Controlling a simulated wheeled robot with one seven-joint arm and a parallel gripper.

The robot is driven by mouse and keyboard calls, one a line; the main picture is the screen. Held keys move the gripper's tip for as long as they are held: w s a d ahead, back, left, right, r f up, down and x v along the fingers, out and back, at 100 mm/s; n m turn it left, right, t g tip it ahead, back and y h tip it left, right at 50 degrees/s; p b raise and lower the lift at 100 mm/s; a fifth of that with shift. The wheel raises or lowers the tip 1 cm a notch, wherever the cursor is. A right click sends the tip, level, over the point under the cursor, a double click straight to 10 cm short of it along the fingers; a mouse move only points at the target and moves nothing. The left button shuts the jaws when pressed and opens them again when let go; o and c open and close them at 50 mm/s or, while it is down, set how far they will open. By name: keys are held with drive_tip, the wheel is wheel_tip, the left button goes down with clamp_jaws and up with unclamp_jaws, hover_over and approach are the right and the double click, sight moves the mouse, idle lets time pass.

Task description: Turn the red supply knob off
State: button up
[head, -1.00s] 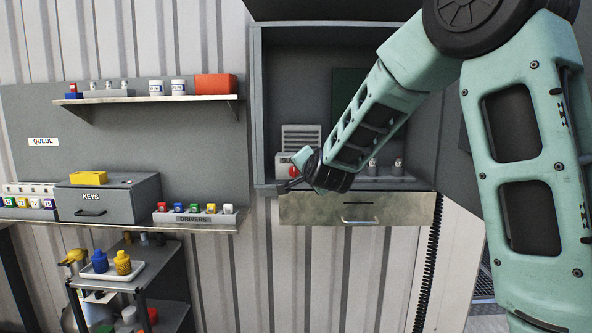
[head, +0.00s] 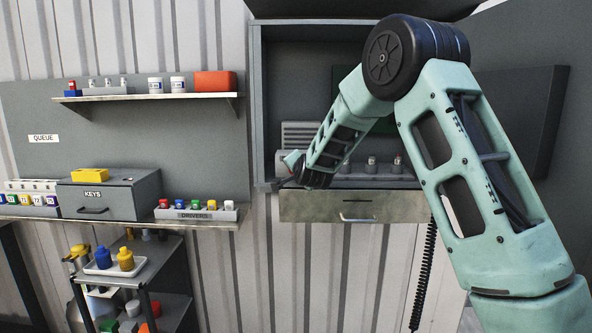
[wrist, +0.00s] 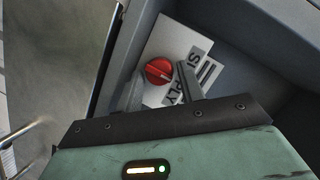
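The red supply knob (wrist: 159,70) is a round red dial with a pale line across it, on a white plate (wrist: 182,44) with a partly covered SUPPLY label. In the wrist view, my gripper (wrist: 158,78) is open, one finger on each side of the knob. I cannot tell whether either finger touches it. In the head view, my gripper end (head: 292,160) is at the lower left of the open grey cabinet (head: 257,110), and my arm hides the knob.
A drawer (head: 330,207) lies below the cabinet. To the left are a driver rack (head: 195,214), a KEYS box (head: 110,195) and a wall shelf (head: 150,97). A cart (head: 160,280) stands below. A grey panel (head: 545,120) is at right.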

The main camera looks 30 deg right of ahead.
drive_tip(key=c, duration=0.7)
drive_tip(key=n+p, duration=0.2)
drive_tip(key=p, duration=0.1)
drive_tip(key=g+p, duration=0.1)
drive_tip(key=shift+w+a+r+n+h, duration=0.1)
drive_tip(key=shift+a+r+n+h, duration=0.15)
drive_tip(key=shift+r+n+h, duration=0.15)
drive_tip(key=n+p, duration=0.1)
drive_tip(key=p, duration=0.2)
drive_tip(key=n+g+h+p, duration=0.1)
drive_tip(key=n+p, duration=0.1)
drive_tip(key=p, duration=0.1)
drive_tip(key=shift+w+a+r+h+p, duration=0.1)
drive_tip(key=shift+a+h+p, duration=0.05)
drive_tip(key=shift+h+p, duration=0.2)
drive_tip(key=n+h+p, duration=0.1)
drive_tip(key=n+p, duration=0.1)
drive_tip(key=p, duration=0.1)
drive_tip(key=n+g+h+p, duration=0.1)
drive_tip(key=n+p, duration=0.1)
drive_tip(key=p, duration=0.2)
drive_tip(key=shift+w+a, duration=0.15)
drive_tip(key=shift+a+f+n+g+h+p, duration=0.1)
drive_tip(key=shift+f+n+g+h+p, duration=0.25)
drive_tip(key=shift+n+p, duration=0.35)
drive_tip(key=shift+f+n+g+h+p, duration=0.15)
drive_tip(key=shift+n+h+p, duration=0.35)
drive_tip(key=shift+n, duration=0.3)
